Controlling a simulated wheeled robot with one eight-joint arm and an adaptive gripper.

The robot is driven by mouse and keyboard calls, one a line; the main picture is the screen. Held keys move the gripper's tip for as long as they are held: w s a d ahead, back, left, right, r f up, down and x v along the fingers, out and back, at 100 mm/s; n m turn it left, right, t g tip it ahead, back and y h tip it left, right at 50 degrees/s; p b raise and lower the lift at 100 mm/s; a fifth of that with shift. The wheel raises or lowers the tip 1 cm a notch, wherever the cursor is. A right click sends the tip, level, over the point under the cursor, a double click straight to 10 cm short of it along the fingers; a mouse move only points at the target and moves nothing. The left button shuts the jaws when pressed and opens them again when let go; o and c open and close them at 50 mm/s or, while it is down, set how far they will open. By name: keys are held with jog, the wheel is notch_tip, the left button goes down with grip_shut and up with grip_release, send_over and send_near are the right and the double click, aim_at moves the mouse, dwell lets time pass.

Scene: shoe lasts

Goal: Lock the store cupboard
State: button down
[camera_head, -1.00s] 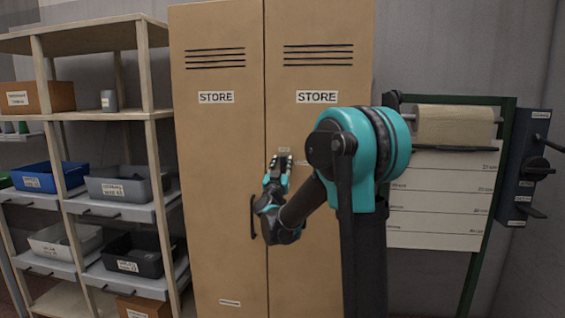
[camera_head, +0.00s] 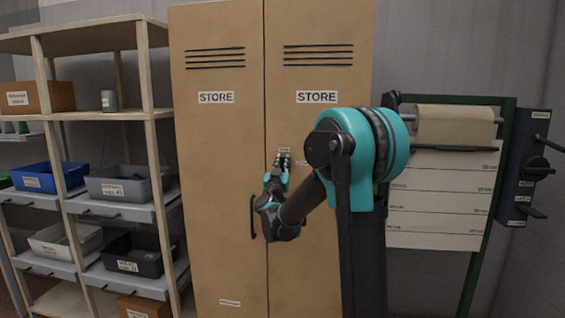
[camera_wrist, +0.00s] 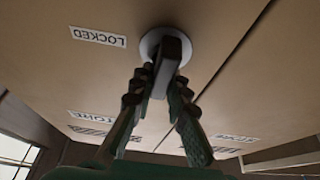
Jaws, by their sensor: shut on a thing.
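The tan store cupboard (camera_head: 220,140) has two tall doors, and both look closed along the centre seam. A grey lock knob (camera_wrist: 168,66) on a round pale plate (camera_wrist: 152,42) sits on the right door, close to the seam. A LOCKED label (camera_wrist: 98,36) is beside the knob, upside down in the wrist view. My gripper (camera_wrist: 160,80) is shut on the lock knob, one finger on each side. In the head view my gripper (camera_head: 283,162) hides the knob. How far the knob is turned is hard to tell.
A black door handle (camera_head: 253,217) is on the left door, just left of my wrist. A wooden shelf rack (camera_head: 150,110) with several bins stands at the left. A green-framed paper-roll stand (camera_head: 508,150) and a dark blue wall panel (camera_head: 525,165) are at the right.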

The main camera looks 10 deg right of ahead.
jog(key=shift+m, duration=0.3)
jog(key=m+h, duration=0.1)
jog(key=m, duration=0.1)
jog(key=m+g+h, duration=0.1)
jog(key=m, duration=0.1)
jog(key=m+g+h, duration=0.1)
jog(key=m, duration=0.1)
jog(key=shift+d+f+m, duration=0.1)
jog(key=shift+d+m, duration=0.15)
jog(key=shift+m, duration=0.05)
jog(key=m+g, duration=0.1)
jog(key=m, duration=0.2)
jog(key=m+g+h, duration=0.1)
jog(key=m+g, duration=0.1)
jog(key=m, duration=0.2)
jog(key=d+f+m+g+h, duration=0.1)
jog(key=m, duration=0.3)
jog(key=shift+s, duration=0.25)
jog(key=shift+f+m+g, duration=0.2)
jog(key=shift+m+g, duration=0.7)
jog(key=shift+m, duration=1.2)
jog(key=c, duration=1.5)
grip_release()
